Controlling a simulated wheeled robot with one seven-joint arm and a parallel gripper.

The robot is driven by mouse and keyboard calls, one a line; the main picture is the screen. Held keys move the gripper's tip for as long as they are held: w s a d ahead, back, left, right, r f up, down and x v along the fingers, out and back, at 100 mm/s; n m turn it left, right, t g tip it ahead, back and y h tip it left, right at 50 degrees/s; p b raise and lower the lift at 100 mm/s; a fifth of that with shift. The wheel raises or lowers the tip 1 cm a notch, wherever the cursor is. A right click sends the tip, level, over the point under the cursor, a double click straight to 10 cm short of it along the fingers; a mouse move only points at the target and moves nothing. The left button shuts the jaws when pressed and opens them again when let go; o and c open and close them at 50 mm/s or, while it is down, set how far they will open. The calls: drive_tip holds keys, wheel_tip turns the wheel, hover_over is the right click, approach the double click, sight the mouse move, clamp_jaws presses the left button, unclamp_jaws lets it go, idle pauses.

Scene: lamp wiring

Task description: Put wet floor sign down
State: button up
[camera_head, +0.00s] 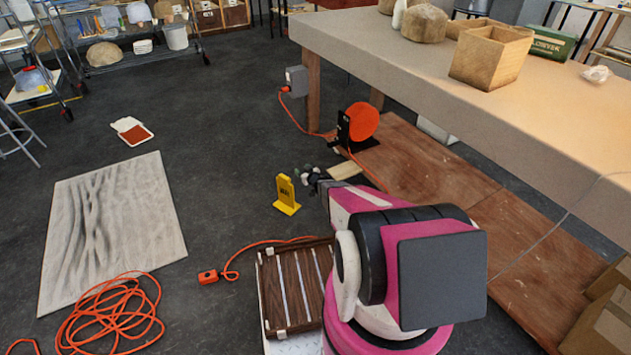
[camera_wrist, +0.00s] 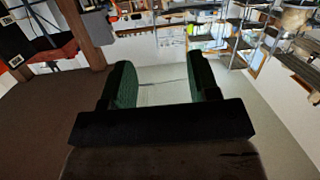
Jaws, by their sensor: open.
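The yellow wet floor sign (camera_head: 285,192) stands upright on the dark floor, left of the work table's front leg. My gripper (camera_head: 308,174) is just beyond and to the right of the sign in the head view, apart from it as far as I can tell. In the wrist view my gripper (camera_wrist: 163,78) shows two dark green-padded fingers spread apart with nothing between them. The sign does not show in the wrist view.
An orange cable reel (camera_head: 361,122) stands by the work table (camera_head: 420,70). An orange extension socket (camera_head: 208,277) and a coiled orange cord (camera_head: 110,315) lie on the floor. A grey patterned panel (camera_head: 115,225) lies at left. Open floor surrounds the sign's left side.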

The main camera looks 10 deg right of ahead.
drive_tip(key=s+d+r+m+g+h, duration=0.25)
drive_tip(key=s+r+h, duration=0.2)
drive_tip(key=r, duration=0.25)
drive_tip(key=s+d+r+m+g+h, duration=0.2)
drive_tip(key=s+r+g+h, duration=0.1)
drive_tip(key=s+r, duration=0.35)
drive_tip(key=s+a+r+g, duration=0.1)
drive_tip(key=s+r+g, duration=0.2)
drive_tip(key=s, duration=0.5)
drive_tip(key=s+a+r+g+y, duration=0.1)
drive_tip(key=s+a+r+g, duration=0.1)
drive_tip(key=s+r, duration=0.3)
drive_tip(key=s+a+r+g, duration=0.2)
drive_tip(key=s+r+g, duration=0.2)
drive_tip(key=s, duration=0.8)
drive_tip(key=shift+s+a+r+y, duration=0.25)
drive_tip(key=shift+s+r+y, duration=0.1)
drive_tip(key=shift+r, duration=0.15)
drive_tip(key=shift+m+g, duration=0.25)
